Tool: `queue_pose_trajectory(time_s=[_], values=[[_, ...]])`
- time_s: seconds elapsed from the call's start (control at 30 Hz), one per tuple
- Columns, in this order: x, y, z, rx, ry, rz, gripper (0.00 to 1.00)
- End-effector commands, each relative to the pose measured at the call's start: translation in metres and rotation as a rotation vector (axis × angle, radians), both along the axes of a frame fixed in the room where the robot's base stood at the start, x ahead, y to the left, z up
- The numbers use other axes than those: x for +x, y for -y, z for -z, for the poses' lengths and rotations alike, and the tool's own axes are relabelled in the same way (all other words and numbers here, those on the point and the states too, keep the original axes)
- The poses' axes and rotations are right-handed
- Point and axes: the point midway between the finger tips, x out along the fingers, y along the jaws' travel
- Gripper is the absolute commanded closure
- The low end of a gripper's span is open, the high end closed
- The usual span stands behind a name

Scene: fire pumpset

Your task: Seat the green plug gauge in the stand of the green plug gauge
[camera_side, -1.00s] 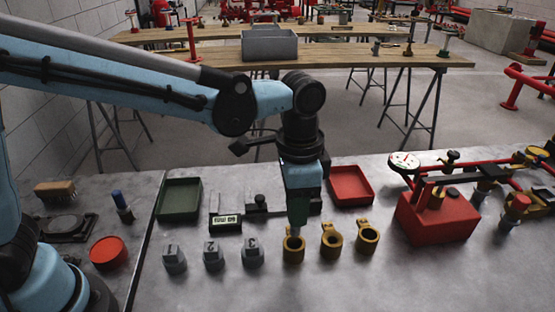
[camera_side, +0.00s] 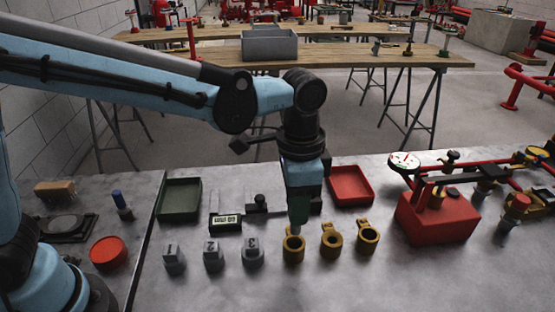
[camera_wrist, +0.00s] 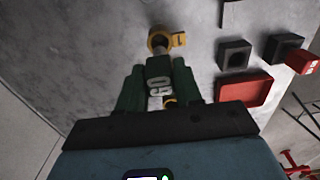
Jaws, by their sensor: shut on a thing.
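My gripper (camera_wrist: 157,76) is shut on the green plug gauge (camera_wrist: 158,66), which carries white "GO" lettering. In the side view my gripper (camera_side: 298,215) points down over the leftmost yellow ring (camera_side: 293,250). That ring also shows just ahead of the gauge in the wrist view (camera_wrist: 160,40). Whether the gauge's lower end is in the ring or just above it, I cannot tell. Two dark blocks with square openings, one (camera_wrist: 235,55) and another (camera_wrist: 282,47), are to the right in the wrist view. I cannot tell which is the stand of the green plug gauge.
Two more yellow rings (camera_side: 331,241) (camera_side: 367,237) stand to the right. Numbered grey blocks (camera_side: 213,257) stand to the left. A green tray (camera_side: 180,200), a digital caliper (camera_side: 225,222) and a red tray (camera_side: 350,187) lie behind. A red pump box (camera_side: 437,217) is at right. The front tabletop is clear.

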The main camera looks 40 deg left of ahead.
Motion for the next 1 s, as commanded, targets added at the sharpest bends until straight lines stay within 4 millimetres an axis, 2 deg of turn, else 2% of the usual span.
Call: queue_pose_trajectory(time_s=[0.33, 0.5, 0.63, 1.0], values=[[0.044, 0.018, -0.034, 0.000, 0.000, 0.000, 1.00], [0.058, 0.019, -0.041, 0.000, 0.000, -0.002, 1.00], [0.073, 0.006, -0.031, 0.000, 0.000, -0.005, 1.00], [0.126, -0.044, 0.014, 0.000, 0.000, -0.004, 1.00]])
